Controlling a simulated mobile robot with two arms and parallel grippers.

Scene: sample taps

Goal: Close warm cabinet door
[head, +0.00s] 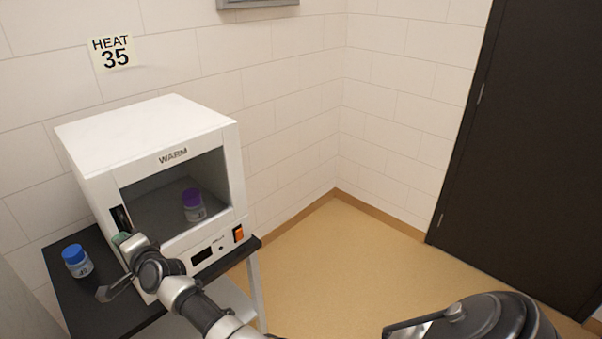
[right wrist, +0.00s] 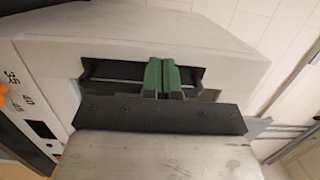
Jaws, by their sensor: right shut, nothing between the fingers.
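The warm cabinet (head: 145,130) is a white box marked WARM on a dark table, and its pale side fills much of the right wrist view (right wrist: 160,40). Its front is a white frame around a large window or opening, with the dark interior showing; I cannot make out a separate door leaf or tell how far it is swung. A purple-capped jar (head: 193,205) stands inside. My right gripper (head: 122,239) is at the lower left of the cabinet front. Its green fingers (right wrist: 162,76) are shut and empty in front of a dark recess; contact is unclear.
A blue-capped jar (head: 76,261) stands on the dark table (head: 85,290), left of the cabinet and close to my right wrist. An orange switch (head: 238,234) is on the cabinet's lower front. The floor (head: 330,260) right of the table is clear. A dark door (head: 530,140) is at the right.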

